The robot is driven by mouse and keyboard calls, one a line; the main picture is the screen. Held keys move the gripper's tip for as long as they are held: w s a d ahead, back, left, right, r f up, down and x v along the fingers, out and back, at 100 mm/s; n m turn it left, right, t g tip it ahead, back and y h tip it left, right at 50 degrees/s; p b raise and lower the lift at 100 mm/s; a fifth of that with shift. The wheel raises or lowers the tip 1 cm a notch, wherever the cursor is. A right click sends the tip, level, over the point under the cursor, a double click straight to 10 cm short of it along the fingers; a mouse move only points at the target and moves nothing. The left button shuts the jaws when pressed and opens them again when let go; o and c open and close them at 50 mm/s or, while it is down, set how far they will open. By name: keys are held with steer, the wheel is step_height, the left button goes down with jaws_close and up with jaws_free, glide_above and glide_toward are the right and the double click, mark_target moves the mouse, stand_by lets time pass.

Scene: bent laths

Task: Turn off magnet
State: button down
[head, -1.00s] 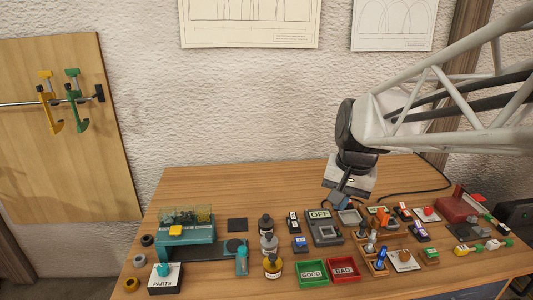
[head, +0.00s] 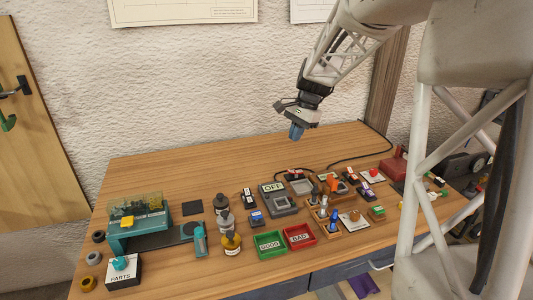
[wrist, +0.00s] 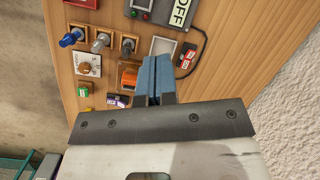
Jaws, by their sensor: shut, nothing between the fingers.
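A grey device with an upright OFF sign (head: 273,187) stands at the middle of the table; the sign also shows at the top of the wrist view (wrist: 180,12). Beside it lies a flat grey plate (head: 300,187), also in the wrist view (wrist: 162,47). A small red-and-white switch box (wrist: 186,58) with a black cable lies behind the plate. No label tells me which part is the magnet. My gripper (head: 296,132) is shut and empty, high above the table's back part. Its blue fingers (wrist: 155,75) hide part of the surface in the wrist view.
Knobs on wooden blocks, including a blue one (head: 333,222), stand right of centre. A green GOOD tray (head: 268,254) and red BAD tray (head: 298,244) sit in front. Bottles (head: 230,244) and a teal machine (head: 140,218) stand left. The table's back left is clear.

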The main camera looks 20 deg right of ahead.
mark_target(291, 171)
steer(key=w+d+f+m+y, duration=0.2)
steer(key=w+d+f+m, duration=0.3)
steer(key=w+d+f, duration=0.4)
steer(key=w+d, duration=0.3)
steer(key=shift+w+f, duration=0.15)
steer(key=shift+w, duration=0.15)
steer(key=shift+f, duration=0.15)
steer(key=x, duration=1.3)
steer(key=shift+s+a+f, duration=0.1)
steer(key=shift+a+f, duration=0.05)
steer(key=shift+f, duration=0.15)
steer(key=shift+a, duration=0.1)
